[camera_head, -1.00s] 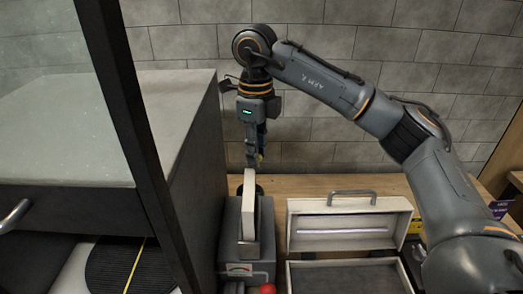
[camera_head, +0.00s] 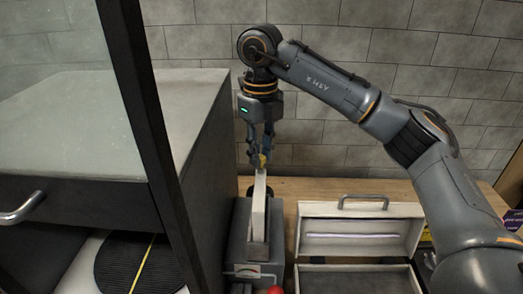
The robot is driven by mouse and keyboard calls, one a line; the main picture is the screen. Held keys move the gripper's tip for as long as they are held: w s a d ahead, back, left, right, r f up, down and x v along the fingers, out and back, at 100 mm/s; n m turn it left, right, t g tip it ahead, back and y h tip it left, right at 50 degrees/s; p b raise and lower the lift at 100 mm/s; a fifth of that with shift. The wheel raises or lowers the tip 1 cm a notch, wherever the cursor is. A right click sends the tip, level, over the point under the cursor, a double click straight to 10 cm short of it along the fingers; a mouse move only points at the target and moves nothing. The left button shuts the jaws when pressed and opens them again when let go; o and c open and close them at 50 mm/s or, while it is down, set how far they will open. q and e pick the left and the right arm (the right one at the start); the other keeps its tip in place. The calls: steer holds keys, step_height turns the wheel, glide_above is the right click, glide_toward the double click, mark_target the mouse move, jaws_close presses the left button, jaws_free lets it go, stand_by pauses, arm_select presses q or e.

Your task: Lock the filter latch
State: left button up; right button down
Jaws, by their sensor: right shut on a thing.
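A grey box-shaped unit (camera_head: 237,243) stands on the wooden bench with a dial on its front and a red knob (camera_head: 276,290) low at its right. A narrow white upright piece (camera_head: 259,207) stands on the unit; I cannot tell whether it is the filter latch. My right gripper (camera_head: 258,164) points down at the top of this white piece, with a small yellow patch at its fingertips. The gripper is shut on the white piece's top end, though the fingers partly hide the contact. My left gripper is not in view.
An open white case (camera_head: 319,211) with a handle lies to the right of the unit. A dark cabinet (camera_head: 202,165) stands close on the left, with a black post (camera_head: 150,135) before it. A tiled wall is behind the bench.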

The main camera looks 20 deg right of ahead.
steer(key=c, duration=1.2)
jaws_free()
steer(key=shift+o, duration=0.2)
step_height(320, 180, up, 12)
